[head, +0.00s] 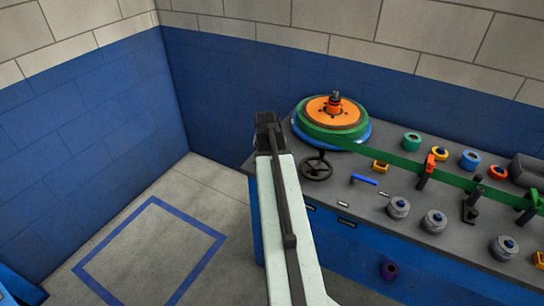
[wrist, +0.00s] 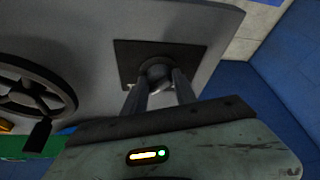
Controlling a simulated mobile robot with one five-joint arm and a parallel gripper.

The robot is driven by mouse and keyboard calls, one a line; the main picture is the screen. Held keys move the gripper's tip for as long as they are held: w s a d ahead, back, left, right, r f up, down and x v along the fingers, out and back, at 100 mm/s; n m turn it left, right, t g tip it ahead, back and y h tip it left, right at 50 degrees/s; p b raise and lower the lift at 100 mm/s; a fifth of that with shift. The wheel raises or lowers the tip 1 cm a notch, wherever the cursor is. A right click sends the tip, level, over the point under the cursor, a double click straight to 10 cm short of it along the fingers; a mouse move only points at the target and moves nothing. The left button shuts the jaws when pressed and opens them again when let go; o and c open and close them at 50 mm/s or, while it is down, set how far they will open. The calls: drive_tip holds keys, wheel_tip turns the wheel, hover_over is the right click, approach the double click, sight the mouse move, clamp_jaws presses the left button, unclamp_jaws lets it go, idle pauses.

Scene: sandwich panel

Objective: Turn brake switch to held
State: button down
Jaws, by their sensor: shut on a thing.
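In the wrist view a small rounded grey knob (wrist: 158,73) stands on a dark square plate (wrist: 128,54) near the panel's edge. It looks like the brake switch. My gripper (wrist: 161,84) is shut on it, with one finger on each side. The fingers hide part of the knob, and I cannot tell which position it is set to. In the head view my arm reaches to the left end of the bench, and its dark end hides the switch and the fingers.
A black handwheel (head: 316,168) is close to my arm; it also shows in the wrist view (wrist: 35,95). A reel with an orange hub (head: 326,112) and a green belt (head: 385,160) lie behind. Several knobs and a blue lever (head: 364,179) stand to the right. Open floor lies left.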

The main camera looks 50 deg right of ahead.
drive_tip(key=shift+m+g, duration=0.3)
drive_tip(key=shift+m, duration=0.3)
drive_tip(key=c, duration=1)
unclamp_jaws()
drive_tip(key=shift+r, duration=0.1)
drive_tip(key=p+v, duration=0.7)
drive_tip(key=shift+a+r, duration=0.2)
drive_tip(key=shift+r, duration=0.05)
